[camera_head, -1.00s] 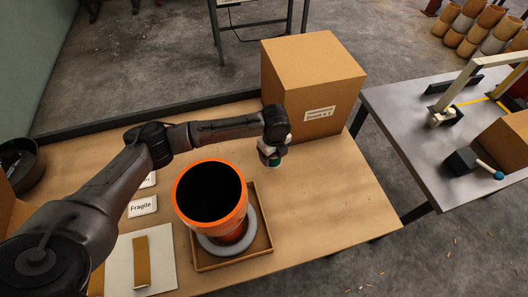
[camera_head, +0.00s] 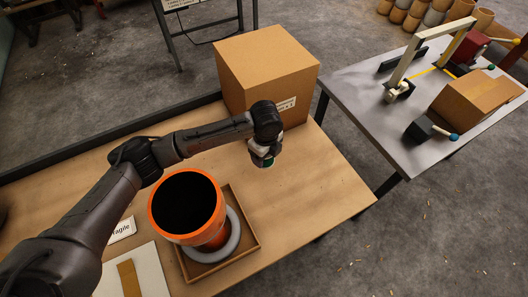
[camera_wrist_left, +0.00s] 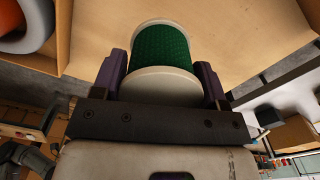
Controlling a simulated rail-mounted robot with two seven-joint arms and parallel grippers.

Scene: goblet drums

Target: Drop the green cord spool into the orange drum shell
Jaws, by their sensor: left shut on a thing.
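The orange drum shell (camera_head: 211,236) stands open end up, with a dark inside, on a grey ring (camera_head: 234,240) in a shallow wooden tray (camera_head: 256,246). My left gripper (camera_head: 264,162) is behind and to the right of the shell, above the table. It is shut on the green cord spool (camera_wrist_left: 160,48), which has pale end discs and sits between both fingers in the left wrist view. In the head view only a small green part of the spool (camera_head: 268,163) shows below the gripper. My right gripper is not in view.
A large cardboard box (camera_head: 262,65) stands right behind my left gripper. A "Fragile" card (camera_head: 122,230) and a pale board (camera_head: 112,275) lie left of the tray. The table's right part (camera_head: 325,190) is clear. A grey table (camera_head: 365,105) stands farther right.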

